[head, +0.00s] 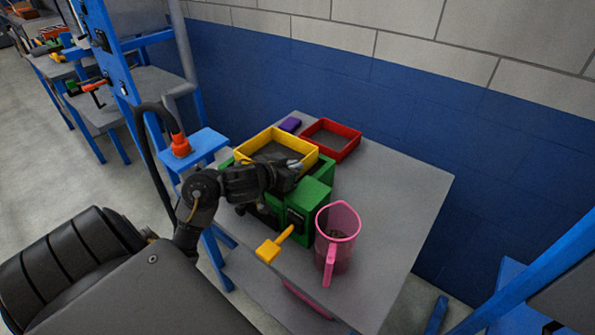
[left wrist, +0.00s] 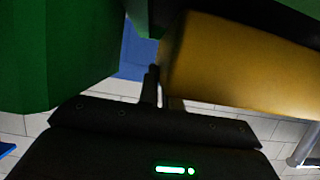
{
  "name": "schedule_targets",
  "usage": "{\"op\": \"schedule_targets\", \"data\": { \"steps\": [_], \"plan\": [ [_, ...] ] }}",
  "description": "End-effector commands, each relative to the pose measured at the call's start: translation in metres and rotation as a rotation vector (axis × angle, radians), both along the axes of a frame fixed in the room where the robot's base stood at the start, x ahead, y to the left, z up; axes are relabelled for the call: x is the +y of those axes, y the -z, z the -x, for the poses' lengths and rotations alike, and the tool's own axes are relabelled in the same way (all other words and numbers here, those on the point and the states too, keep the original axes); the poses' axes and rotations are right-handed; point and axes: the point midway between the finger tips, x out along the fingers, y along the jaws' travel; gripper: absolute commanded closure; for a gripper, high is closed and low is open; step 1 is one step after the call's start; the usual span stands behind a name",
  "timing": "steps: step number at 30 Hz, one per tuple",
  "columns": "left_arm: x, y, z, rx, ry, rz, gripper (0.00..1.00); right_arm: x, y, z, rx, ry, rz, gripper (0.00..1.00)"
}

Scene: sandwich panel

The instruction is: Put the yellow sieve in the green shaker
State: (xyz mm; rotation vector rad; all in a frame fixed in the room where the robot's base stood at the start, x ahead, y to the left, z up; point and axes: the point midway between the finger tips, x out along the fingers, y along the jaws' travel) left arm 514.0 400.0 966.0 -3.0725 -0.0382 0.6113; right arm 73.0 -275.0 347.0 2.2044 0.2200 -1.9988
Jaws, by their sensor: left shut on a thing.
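The yellow sieve (head: 307,158), a square frame with a dark mesh floor, is at the top of the green shaker (head: 316,193) on the grey table. My left gripper (head: 291,172) is shut on the sieve's near wall. In the left wrist view the yellow sieve wall (left wrist: 240,62) lies at the gripper fingers (left wrist: 152,88), with a green part of the shaker (left wrist: 55,50) to the left. My arm hides part of the shaker and the sieve's near side, so I cannot tell whether the sieve is seated or held just above. My right gripper is not in view.
A red sieve (head: 347,150) and a small purple block (head: 290,125) are behind the yellow sieve. A pink jug (head: 337,237) stands right of the shaker. A yellow-handled tool (head: 270,248) lies near the front edge. The table's right side (head: 400,200) is clear.

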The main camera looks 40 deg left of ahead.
Motion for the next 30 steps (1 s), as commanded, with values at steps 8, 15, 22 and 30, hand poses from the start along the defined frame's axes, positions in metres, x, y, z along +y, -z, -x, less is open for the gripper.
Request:
{"op": "schedule_targets", "data": {
  "steps": [8, 15, 22, 30],
  "plan": [
    [-0.001, 0.007, -0.001, 0.0, 0.002, 0.0, 1.0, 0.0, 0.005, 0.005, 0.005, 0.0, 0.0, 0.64],
    [-0.002, 0.015, -0.001, 0.006, 0.005, -0.002, 1.0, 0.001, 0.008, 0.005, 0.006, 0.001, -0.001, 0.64],
    [-0.003, 0.019, 0.0, 0.015, 0.009, -0.003, 0.72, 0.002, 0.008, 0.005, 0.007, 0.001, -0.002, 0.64],
    [-0.004, 0.02, 0.0, 0.018, 0.009, -0.004, 0.72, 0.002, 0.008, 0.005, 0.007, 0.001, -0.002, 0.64]
  ]
}}
